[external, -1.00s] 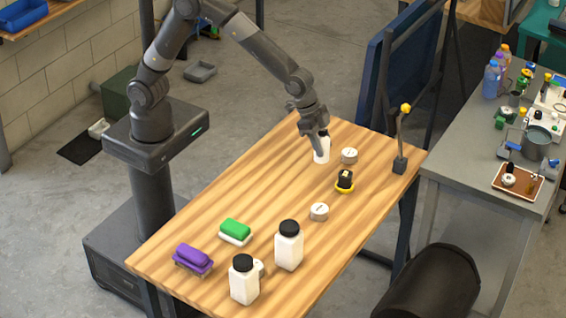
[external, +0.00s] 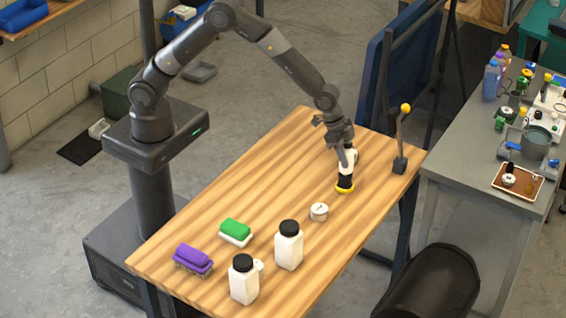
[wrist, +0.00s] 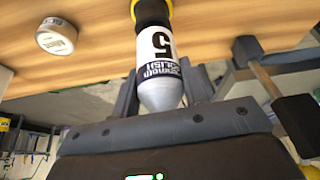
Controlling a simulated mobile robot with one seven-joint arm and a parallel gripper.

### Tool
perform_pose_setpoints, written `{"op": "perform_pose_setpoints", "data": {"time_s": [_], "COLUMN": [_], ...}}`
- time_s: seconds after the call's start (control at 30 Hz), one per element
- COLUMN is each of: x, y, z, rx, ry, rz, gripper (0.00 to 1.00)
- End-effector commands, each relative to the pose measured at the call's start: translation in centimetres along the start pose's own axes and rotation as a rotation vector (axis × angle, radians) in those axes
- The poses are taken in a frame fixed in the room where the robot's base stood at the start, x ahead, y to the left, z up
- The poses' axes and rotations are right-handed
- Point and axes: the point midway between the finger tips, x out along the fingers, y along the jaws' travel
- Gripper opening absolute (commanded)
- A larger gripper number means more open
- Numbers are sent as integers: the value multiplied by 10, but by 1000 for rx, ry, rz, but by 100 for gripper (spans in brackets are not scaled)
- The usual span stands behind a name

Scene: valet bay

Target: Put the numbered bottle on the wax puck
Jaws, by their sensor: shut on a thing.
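A white bottle with a dark numeral, apparently 5, and a tapered end (wrist: 158,60) is in my gripper (wrist: 160,88). In the external view my gripper (external: 346,150) is shut on the bottle (external: 346,162) at the table's far right. A round pale labelled puck (external: 319,211) lies nearer, and shows in the wrist view (wrist: 56,37).
A lever with a yellow knob (external: 403,135) stands right of my gripper. Two black-capped white bottles (external: 289,247), a green block (external: 236,228) and a purple block (external: 192,256) are at the near end. The table's left middle is clear.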

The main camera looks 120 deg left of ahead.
Motion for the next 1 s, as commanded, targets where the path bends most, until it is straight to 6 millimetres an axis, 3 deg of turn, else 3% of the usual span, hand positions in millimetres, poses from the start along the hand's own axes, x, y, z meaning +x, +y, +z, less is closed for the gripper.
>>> {"op": "perform_pose_setpoints", "data": {"time_s": [0.1,0.43,0.47,0.5,0.7,1.0], "x": [9,12,12,12,12,8], "y": [0,0,0,0,0,0], "z": [4,5,5,5,5,3], "rx": [0,0,0,0,0,0], "ry": [1,1,1,1,1,1], "rz": [0,0,0,0,0,-1], "gripper": [14,14,43,46,62,62]}}
